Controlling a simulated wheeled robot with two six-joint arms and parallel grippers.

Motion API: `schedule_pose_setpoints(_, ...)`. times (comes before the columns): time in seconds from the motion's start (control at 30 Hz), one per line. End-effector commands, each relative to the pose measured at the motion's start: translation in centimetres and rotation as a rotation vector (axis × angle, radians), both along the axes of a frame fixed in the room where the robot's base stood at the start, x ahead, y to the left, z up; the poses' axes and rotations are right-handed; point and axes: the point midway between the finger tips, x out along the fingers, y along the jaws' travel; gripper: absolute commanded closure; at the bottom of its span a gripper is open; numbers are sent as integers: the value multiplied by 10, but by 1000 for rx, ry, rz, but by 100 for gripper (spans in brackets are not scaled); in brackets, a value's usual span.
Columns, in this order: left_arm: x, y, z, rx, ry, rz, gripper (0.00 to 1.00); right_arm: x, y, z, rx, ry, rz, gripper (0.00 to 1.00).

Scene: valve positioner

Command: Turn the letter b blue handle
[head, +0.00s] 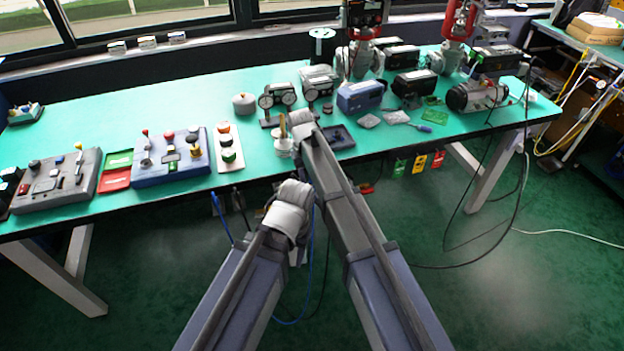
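I cannot make out a handle marked with the letter b. A small dark and blue piece (216,203) hangs below the table's front edge, left of my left arm, too small to read. My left arm ends at a pale wrist (290,205) in front of the table edge, and its fingers are hidden. My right arm reaches over the tabletop to a pale wrist (301,120). A tan upright piece and a white round base (284,148) show beside that wrist. I cannot tell whether my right gripper touches them or how its fingers stand.
The green table (90,110) carries a grey control box (57,181), a blue-grey control box (172,160), a button panel (228,146) and valve actuators (360,96) at the right. Green, yellow and red tags (419,163) hang at the front edge.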

Motion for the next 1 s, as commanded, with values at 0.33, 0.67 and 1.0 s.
schedule_pose_setpoints(0.33,0,0,-8,0,0,0,50,-2,-2,-8,22,5,-8,72)
schedule_pose_setpoints(0.67,0,1,-95,2,-2,-3,50,-29,-26,-84,461,49,-164,100)
schedule_pose_setpoints(1.0,1,1,-206,6,-3,-7,50,-42,-69,-108,1124,-33,-393,100)
